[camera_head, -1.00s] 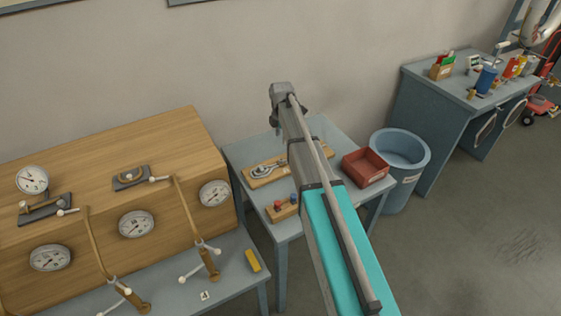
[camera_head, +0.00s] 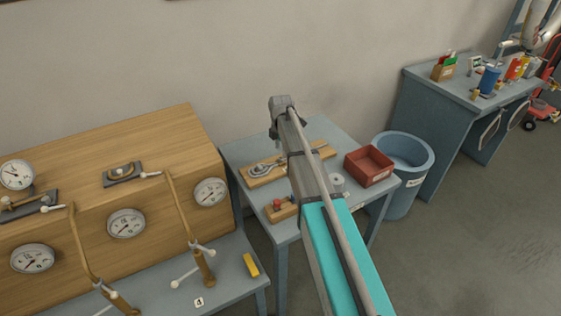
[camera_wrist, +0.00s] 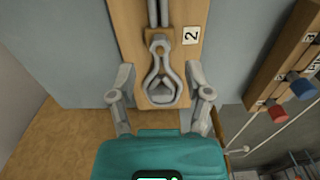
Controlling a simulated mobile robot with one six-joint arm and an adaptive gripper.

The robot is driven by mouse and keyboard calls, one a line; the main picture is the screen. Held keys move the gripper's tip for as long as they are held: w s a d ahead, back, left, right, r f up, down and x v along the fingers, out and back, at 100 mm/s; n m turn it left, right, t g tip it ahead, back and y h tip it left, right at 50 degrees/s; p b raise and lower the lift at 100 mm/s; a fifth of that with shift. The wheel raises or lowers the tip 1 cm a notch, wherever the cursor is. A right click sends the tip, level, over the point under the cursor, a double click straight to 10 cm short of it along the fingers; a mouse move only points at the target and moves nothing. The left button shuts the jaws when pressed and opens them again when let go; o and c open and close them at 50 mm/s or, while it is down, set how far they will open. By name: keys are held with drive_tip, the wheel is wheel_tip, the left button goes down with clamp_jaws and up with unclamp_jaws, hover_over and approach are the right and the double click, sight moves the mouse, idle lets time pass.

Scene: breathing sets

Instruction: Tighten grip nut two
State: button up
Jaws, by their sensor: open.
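In the wrist view, a grey metal fitting (camera_wrist: 161,75) with a loop-shaped end lies on a wooden board (camera_wrist: 125,20) beside a label "2" (camera_wrist: 190,34). My gripper (camera_wrist: 160,92) is open, with one finger on each side of the board's end; I cannot tell whether they touch it. In the head view my gripper (camera_head: 277,132) is over the back of the small table (camera_head: 236,152), and the fitting (camera_head: 262,170) shows left of my arm. I cannot make out which part is grip nut two.
A second board (camera_wrist: 275,68) has a red knob (camera_wrist: 278,112) and a blue knob (camera_wrist: 302,88). A red tray (camera_head: 368,165) and a white cylinder (camera_head: 338,182) are on the table's right. A blue bin (camera_head: 415,180) stands beside it. A wooden cabinet with gauges (camera_head: 145,150) is left.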

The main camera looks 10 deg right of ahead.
sight(281, 158)
drive_tip(key=shift+f+b, duration=1.75)
drive_tip(key=shift+f, duration=0.3)
clamp_jaws()
